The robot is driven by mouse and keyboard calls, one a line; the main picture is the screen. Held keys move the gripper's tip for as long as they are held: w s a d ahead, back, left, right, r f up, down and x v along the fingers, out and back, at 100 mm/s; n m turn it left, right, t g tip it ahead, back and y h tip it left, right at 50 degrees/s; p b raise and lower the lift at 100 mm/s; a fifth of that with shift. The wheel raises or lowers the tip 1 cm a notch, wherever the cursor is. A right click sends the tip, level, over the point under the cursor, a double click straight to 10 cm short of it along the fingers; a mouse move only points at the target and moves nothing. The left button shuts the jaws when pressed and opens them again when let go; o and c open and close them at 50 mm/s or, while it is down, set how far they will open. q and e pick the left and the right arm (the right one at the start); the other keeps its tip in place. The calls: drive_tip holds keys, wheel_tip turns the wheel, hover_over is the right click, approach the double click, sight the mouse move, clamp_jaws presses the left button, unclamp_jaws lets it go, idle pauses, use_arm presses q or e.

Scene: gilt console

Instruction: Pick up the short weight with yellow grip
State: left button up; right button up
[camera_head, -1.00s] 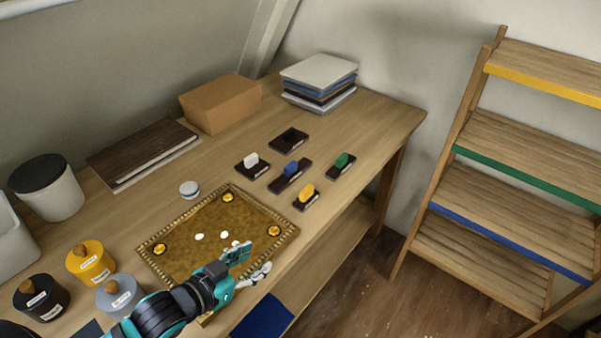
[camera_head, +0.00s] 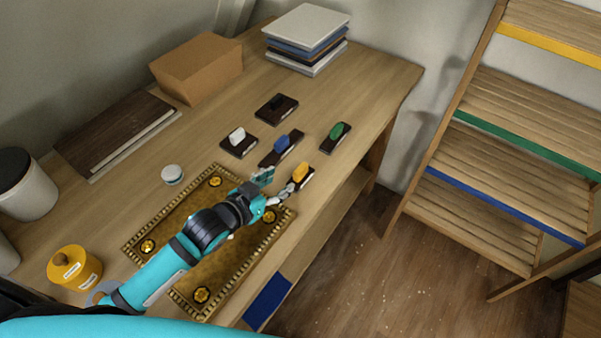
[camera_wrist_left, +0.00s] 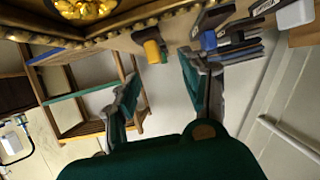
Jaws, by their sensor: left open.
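The short weight with the yellow grip (camera_head: 301,171) stands on the wooden table near its right edge; its dark base is partly hidden behind a finger. My left gripper (camera_head: 277,184) is open and empty, just left of the weight. In the left wrist view the yellow grip (camera_wrist_left: 152,52) shows at the top, beyond and between the spread fingers of my left gripper (camera_wrist_left: 160,88). I cannot tell whether a finger touches the base. My right gripper is not in view.
Weights with blue (camera_head: 281,145), green (camera_head: 337,131), white (camera_head: 237,136) and black (camera_head: 277,105) grips stand behind it. The gilt tray (camera_head: 137,232) lies under my left arm. A white-lidded jar (camera_head: 172,174) stands left. Clear table lies between the weights and the box (camera_head: 198,75).

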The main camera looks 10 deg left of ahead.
sight(295, 174)
use_arm(q)
drive_tip(key=shift+w+d+f+p, duration=0.2)
drive_tip(key=shift+w+d+p, duration=0.1)
drive_tip(key=shift+w+d, duration=0.4)
drive_tip(key=x, duration=0.3)
drive_tip(key=shift+w+d+f+p, duration=0.1)
drive_tip(key=shift+w+d+p, duration=0.15)
drive_tip(key=shift+p, duration=0.15)
drive_tip(key=shift+w+f, duration=0.2)
drive_tip(key=shift+w, duration=0.05)
drive_tip(key=shift+c, duration=0.2)
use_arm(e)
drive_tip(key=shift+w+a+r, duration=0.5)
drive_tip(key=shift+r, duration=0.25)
use_arm(q)
clamp_jaws()
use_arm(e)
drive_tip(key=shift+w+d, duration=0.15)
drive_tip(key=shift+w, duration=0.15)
